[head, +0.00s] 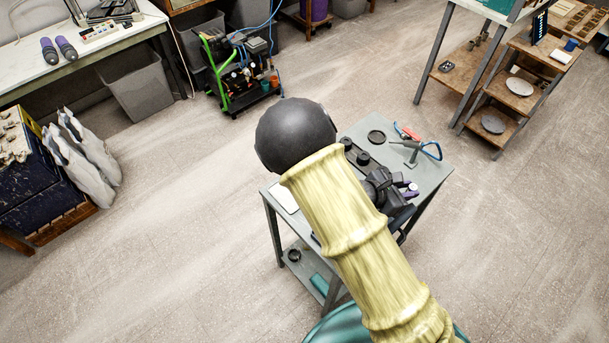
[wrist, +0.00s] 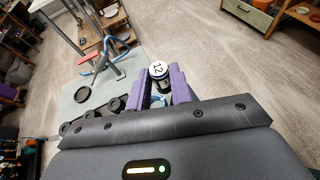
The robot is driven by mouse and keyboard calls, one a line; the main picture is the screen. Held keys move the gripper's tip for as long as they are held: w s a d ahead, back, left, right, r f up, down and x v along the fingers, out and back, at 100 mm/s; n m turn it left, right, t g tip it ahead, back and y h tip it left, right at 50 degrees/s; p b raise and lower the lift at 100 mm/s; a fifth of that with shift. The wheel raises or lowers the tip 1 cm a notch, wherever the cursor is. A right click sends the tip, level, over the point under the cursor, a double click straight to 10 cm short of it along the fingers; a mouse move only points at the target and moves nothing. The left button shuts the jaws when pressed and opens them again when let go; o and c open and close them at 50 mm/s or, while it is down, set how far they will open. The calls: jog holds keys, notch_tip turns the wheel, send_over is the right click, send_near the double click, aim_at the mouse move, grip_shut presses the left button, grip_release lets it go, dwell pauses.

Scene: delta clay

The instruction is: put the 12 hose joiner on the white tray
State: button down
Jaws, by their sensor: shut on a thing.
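My gripper (wrist: 164,92) has purple fingers and is shut on the 12 hose joiner (wrist: 160,72), a dark piece with a white end face marked 12. In the head view my gripper (head: 405,190) is over the right side of the grey table, and the joiner's white end (head: 413,186) shows between its fingers. A flat white piece, which looks like the white tray (head: 283,196), lies at the left end of the table top. My arm hides part of it, and it does not show in the wrist view.
On the grey table (head: 432,165) stand dark round pieces (head: 362,158), a black disc (head: 376,136) and a grey stand (head: 411,154) with a blue hose and red part. Shelves (head: 500,95) stand at upper right. Open floor (head: 190,230) lies left of the table.

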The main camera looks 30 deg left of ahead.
jog(key=d+m+g+h+p, duration=0.1)
jog(key=d+p, duration=0.4)
jog(key=d, duration=0.8)
jog(key=shift+s+f+m+g+h, duration=0.2)
jog(key=shift+f+m+g+h, duration=0.2)
jog(key=shift+m+h, duration=0.15)
jog(key=shift+w, duration=0.1)
